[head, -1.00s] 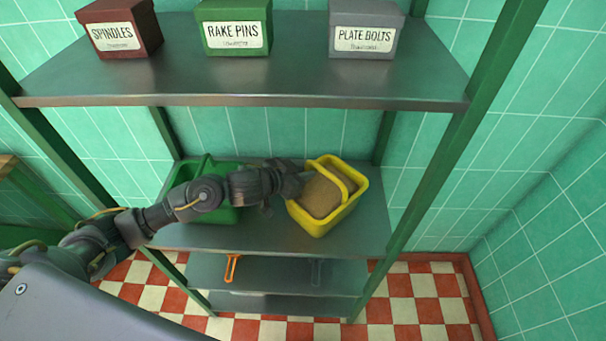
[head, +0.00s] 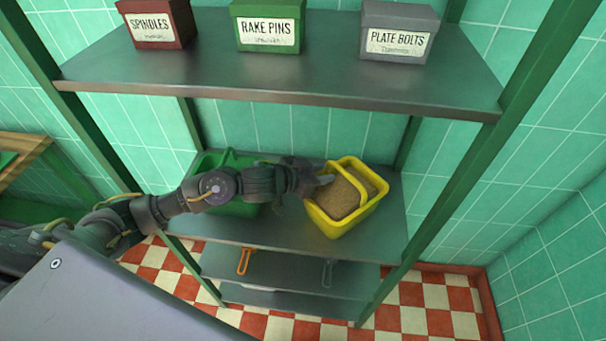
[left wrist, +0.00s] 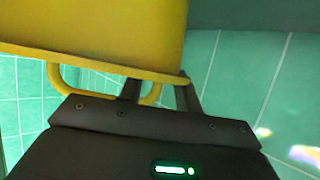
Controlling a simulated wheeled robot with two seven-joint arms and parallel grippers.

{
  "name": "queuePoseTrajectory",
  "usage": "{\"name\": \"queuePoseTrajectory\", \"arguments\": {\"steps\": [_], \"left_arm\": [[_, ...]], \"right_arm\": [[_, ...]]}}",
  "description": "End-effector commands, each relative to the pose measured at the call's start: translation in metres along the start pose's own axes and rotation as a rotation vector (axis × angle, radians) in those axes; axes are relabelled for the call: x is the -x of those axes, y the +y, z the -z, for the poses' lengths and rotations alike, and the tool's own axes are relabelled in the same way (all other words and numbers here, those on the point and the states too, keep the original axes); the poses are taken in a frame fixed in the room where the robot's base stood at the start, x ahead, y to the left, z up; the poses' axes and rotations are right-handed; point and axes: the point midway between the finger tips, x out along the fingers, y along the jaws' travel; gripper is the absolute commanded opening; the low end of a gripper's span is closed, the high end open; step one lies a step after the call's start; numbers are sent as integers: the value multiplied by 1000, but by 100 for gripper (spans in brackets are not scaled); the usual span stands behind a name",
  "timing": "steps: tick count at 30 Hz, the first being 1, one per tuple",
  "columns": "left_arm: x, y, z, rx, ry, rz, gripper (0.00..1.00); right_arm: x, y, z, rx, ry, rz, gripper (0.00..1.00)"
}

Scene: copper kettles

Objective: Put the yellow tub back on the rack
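The yellow tub (head: 345,222) sits on the middle shelf of the rack (head: 270,233), toward its right side. It is filled with a tan grainy material, and its handle arches over the top. My left gripper (head: 326,182) is at the tub's left rim beside the handle. In the left wrist view, its two fingers (left wrist: 158,90) stand apart, close against the yellow tub (left wrist: 110,35), with part of the handle loop showing behind them. The fingertips are partly hidden by the tub, so contact is unclear. My right gripper is not in view.
A green tub (head: 238,208) stands left of the yellow one, partly behind my left arm. The upper shelf (head: 280,80) holds a spindles box (head: 157,25), a rake pins box (head: 268,28) and a plate bolts box (head: 398,35). A green post (head: 440,190) rises at right.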

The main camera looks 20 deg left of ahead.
Motion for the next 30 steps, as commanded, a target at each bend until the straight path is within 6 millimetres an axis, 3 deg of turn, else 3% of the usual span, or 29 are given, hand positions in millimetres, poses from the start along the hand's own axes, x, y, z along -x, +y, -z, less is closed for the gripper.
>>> {"name": "queuePoseTrajectory", "arguments": {"steps": [9,15,30], "left_arm": [[68,0,-1,-4,-2,0,34],[95,0,-1,-3,-3,1,34],[103,0,0,-1,-2,0,34]], "right_arm": [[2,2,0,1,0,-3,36],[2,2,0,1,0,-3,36],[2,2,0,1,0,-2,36]]}}
